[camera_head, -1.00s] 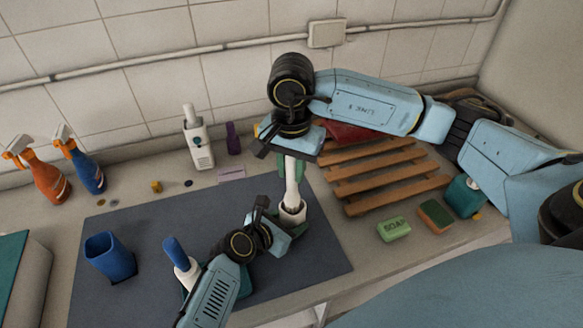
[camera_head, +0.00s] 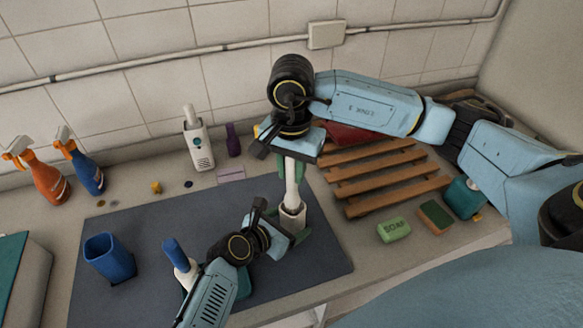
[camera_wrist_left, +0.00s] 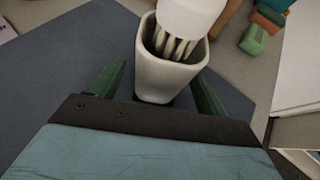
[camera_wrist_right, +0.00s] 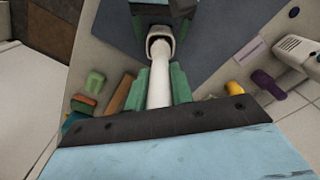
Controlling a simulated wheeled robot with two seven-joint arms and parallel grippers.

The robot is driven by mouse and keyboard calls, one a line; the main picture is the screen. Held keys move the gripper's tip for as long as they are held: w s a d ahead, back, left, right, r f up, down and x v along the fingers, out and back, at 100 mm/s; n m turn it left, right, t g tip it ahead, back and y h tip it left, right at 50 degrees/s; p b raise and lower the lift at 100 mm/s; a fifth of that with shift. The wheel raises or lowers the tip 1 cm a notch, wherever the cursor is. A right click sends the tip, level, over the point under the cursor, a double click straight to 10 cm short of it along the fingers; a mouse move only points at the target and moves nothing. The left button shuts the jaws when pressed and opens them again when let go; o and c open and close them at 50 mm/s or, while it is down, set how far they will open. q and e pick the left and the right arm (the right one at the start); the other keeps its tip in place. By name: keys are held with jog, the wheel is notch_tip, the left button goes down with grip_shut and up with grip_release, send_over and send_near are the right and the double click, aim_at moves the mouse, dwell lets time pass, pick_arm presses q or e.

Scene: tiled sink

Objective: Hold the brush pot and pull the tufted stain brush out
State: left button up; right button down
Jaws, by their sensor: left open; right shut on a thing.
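The white brush pot (camera_head: 292,218) stands on the dark mat in the head view and fills the middle of the left wrist view (camera_wrist_left: 168,78). My left gripper (camera_wrist_left: 160,74) is open, with one green finger on each side of the pot; I see gaps beside it. The tufted stain brush (camera_head: 291,186) stands upright above the pot. Its pale tufts (camera_wrist_left: 176,43) show at the pot's mouth, their lower ends inside. My right gripper (camera_head: 292,163) is shut on the brush's white handle, which also shows in the right wrist view (camera_wrist_right: 160,88).
A blue-handled brush (camera_head: 174,252) stands close to my left forearm. A blue cup (camera_head: 109,258) is on the mat's left. A wooden rack (camera_head: 385,178), soap (camera_head: 394,230) and a sponge (camera_head: 435,217) lie to the right. Spray bottles (camera_head: 85,170) stand at the far left.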

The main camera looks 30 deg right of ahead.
pick_arm(q)
jog(key=v, duration=1.1)
jog(key=shift+a, duration=0.15)
jog(key=shift+s+r+p, duration=0.1)
jog(key=shift+r+p, duration=0.65)
pick_arm(e)
notch_tip(320, 180, up, 4)
jog(key=shift+f, duration=0.1)
